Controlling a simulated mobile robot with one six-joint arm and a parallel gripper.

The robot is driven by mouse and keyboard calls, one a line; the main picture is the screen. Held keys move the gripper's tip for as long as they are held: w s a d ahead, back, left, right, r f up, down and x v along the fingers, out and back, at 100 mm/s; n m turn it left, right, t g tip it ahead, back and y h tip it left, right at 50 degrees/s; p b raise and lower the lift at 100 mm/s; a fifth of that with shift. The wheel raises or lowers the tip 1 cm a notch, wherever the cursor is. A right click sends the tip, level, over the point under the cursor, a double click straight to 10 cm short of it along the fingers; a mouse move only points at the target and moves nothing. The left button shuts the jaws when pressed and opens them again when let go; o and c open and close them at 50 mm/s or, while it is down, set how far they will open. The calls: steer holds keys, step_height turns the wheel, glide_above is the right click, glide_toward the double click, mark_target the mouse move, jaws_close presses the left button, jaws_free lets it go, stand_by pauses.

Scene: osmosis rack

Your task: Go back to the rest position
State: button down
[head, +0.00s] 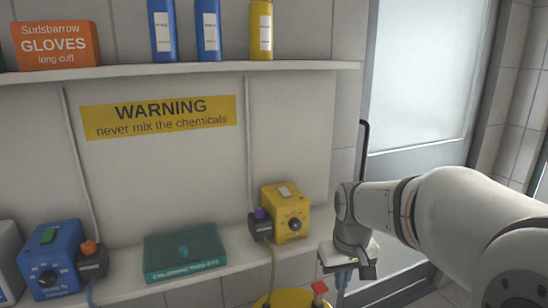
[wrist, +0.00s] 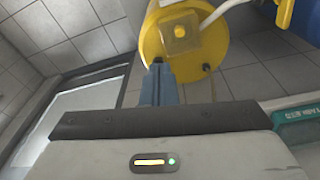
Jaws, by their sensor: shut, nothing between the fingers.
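My gripper (head: 343,284) is at the lower right of the head view, below the end of the shelf, with its fingers pointing down. In the wrist view its blue-grey fingers (wrist: 160,76) are together with nothing between them. A yellow drum (wrist: 212,52) appears beyond the fingertips there; I cannot tell how far off it is. In the head view only the top of the yellow drum (head: 287,299) shows at the bottom edge, left of my gripper, with a red-handled fitting (head: 320,288) between them.
The lower shelf holds a blue pump (head: 50,262), a teal tablet box (head: 186,252) and a yellow pump (head: 285,211). The upper shelf (head: 180,71) carries an orange gloves box (head: 56,45) and several bottles. A door with a frosted pane (head: 420,75) stands behind my arm.

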steer(key=s+f+m+t, duration=0.1)
steer(key=s+m, duration=0.1)
steer(key=s, duration=1.2)
steer(key=shift+s+d+f, duration=0.25)
steer(key=shift+s, duration=0.05)
stand_by(0.6)
